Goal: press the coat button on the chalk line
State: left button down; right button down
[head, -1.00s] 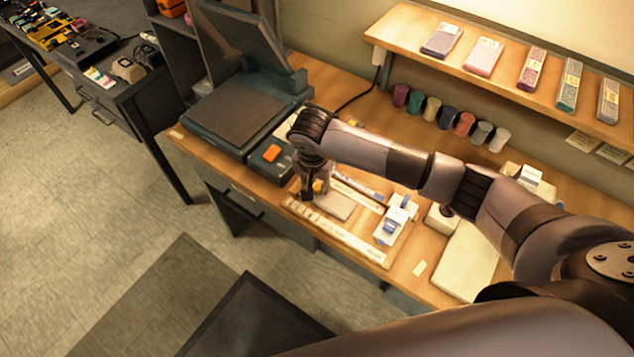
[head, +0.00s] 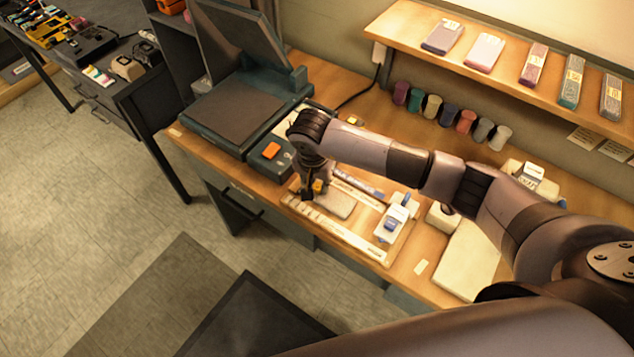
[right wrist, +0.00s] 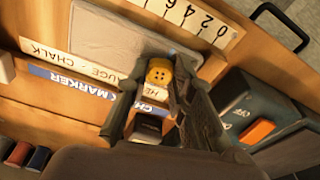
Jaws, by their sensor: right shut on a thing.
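The yellow coat button (right wrist: 159,71), with holes in its face, is between the fingertips of my right gripper (right wrist: 152,85), which is shut on it. In the head view my right gripper (head: 312,190) points down at the left end of the pale grey pad (head: 336,204), with the yellow button (head: 318,187) small at its tips. In the right wrist view the pad (right wrist: 105,38) lies just beyond the button; I cannot tell whether they touch. I cannot make out a chalk line on the pad. My left gripper is not in view.
A white numbered ruler strip (right wrist: 190,18) runs along the pad. Labelled strips reading chalk and marker (right wrist: 72,82) lie on the other side. A teal press machine with an orange button (head: 271,150) stands to the left. A white and blue device (head: 395,221) stands right of the pad.

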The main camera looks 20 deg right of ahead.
jog(key=shift+f, duration=0.1)
jog(key=c, duration=1.3)
grip_release()
